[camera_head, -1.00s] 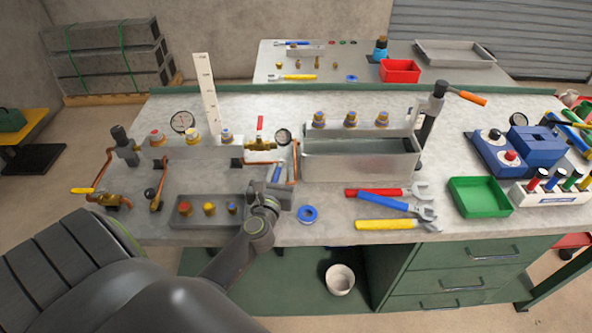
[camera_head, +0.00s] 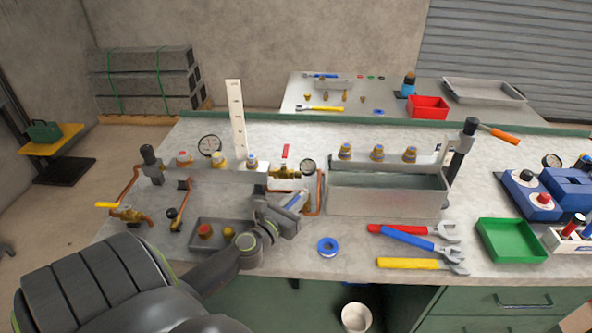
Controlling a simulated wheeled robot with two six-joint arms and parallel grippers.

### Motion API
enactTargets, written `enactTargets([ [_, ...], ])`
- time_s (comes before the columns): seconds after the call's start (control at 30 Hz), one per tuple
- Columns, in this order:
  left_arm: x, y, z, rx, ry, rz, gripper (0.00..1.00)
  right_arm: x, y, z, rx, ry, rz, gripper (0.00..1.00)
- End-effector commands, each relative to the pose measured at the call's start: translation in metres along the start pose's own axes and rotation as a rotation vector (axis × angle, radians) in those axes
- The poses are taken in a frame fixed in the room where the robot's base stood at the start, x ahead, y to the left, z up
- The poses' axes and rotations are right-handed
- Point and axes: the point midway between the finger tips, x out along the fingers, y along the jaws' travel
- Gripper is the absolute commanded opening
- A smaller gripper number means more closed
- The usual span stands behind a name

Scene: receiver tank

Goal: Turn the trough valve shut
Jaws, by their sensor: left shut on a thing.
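The grey metal trough (camera_head: 385,200) stands on the bench. Left of it are copper pipes and a brass valve (camera_head: 284,173) with an upright red lever (camera_head: 285,152). A blue handle (camera_head: 294,201) lies slanted in front of that valve, left of the trough. My left gripper (camera_head: 286,208) reaches in from the lower left and is shut at this blue handle, seemingly on it. The gripper body hides the handle's near end and part of the shallow cap tray (camera_head: 196,244). Which valve the handle belongs to is unclear. My right gripper is out of view.
A blue tape ring (camera_head: 328,246) lies just right of my left gripper. Red, blue and yellow wrenches (camera_head: 408,264) and a green tray (camera_head: 511,241) are further right. A yellow lever valve (camera_head: 127,212) stands at the left. A gauge (camera_head: 308,167) stands close behind the gripper.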

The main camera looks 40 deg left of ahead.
Motion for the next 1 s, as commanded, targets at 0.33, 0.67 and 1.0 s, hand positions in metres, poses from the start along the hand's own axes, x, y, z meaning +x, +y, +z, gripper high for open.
enactTargets([
  [0.33, 0.000, 0.000, 0.001, 0.001, -0.001, 0.001, 0.37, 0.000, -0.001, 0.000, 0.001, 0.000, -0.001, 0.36],
  [0.67, -0.008, 0.000, -0.001, 0.001, 0.000, 0.001, 0.37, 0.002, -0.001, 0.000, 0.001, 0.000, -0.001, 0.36],
  [1.0, -0.067, 0.000, -0.004, 0.003, 0.002, 0.001, 0.37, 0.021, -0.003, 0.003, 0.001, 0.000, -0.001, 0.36],
])
